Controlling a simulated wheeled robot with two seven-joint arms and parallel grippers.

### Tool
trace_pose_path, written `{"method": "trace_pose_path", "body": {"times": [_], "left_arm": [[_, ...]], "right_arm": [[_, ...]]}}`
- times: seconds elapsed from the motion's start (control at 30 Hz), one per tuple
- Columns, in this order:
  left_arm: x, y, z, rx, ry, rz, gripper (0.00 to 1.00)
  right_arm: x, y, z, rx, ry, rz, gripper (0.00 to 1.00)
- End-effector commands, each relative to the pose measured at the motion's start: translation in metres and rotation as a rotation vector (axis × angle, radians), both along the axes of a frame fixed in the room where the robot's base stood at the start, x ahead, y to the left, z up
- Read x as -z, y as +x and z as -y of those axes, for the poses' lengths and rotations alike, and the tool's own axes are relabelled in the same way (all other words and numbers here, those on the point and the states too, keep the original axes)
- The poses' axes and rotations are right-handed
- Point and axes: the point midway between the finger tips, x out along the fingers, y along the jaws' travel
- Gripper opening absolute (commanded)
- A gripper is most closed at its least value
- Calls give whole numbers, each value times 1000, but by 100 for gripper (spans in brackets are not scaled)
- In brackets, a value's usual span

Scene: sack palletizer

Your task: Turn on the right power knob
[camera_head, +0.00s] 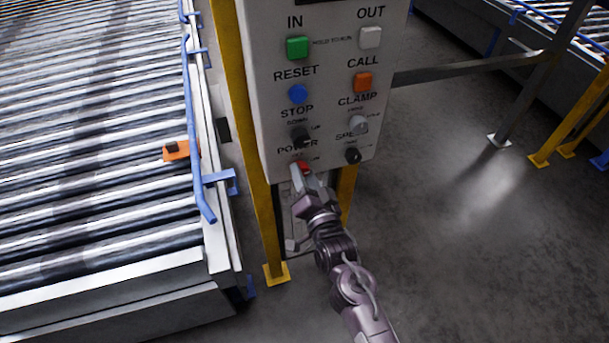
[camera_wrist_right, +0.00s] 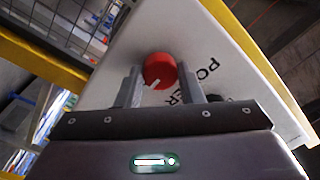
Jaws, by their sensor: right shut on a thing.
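The power knob (camera_wrist_right: 159,71) is red with a white pointer line, beside the POWER label on the grey control panel (camera_head: 333,16). In the head view only part of the red knob (camera_head: 303,166) shows, at the panel's lower left; my gripper covers the rest. My right gripper (camera_head: 302,172) reaches up to it from below. In the right wrist view its two fingers stand on either side of the knob, shut on it. The white line points down and left in that view. My left gripper is not in view.
Other controls sit close above and beside: a black knob (camera_head: 300,136), another black knob (camera_head: 353,156), a grey knob (camera_head: 358,125), a blue button (camera_head: 298,94) and an orange button (camera_head: 362,82). A roller conveyor (camera_head: 90,200) lies left; open floor (camera_head: 480,250) lies right.

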Motion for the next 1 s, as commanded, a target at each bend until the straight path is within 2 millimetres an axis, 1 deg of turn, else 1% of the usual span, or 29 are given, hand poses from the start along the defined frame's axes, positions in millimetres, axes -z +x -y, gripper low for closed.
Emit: {"method": "trace_pose_path", "body": {"times": [0.33, 0.37, 0.5, 0.53, 0.83, 0.93, 1.0], "left_arm": [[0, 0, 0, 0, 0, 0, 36], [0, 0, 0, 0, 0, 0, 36], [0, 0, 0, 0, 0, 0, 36], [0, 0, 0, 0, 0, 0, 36], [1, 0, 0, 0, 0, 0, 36], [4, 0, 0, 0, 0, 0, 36], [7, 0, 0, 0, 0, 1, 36]], "right_arm": [[1, 0, 0, 0, 4, -3, 11], [1, 0, 0, 0, 4, -3, 35], [0, 0, 0, 0, 4, -2, 54], [0, 0, 0, 0, 4, -2, 56], [1, -2, 1, 1, 3, -2, 56], [3, -11, 4, 1, 2, -3, 56], [5, -22, 7, 0, 3, -4, 56]]}}
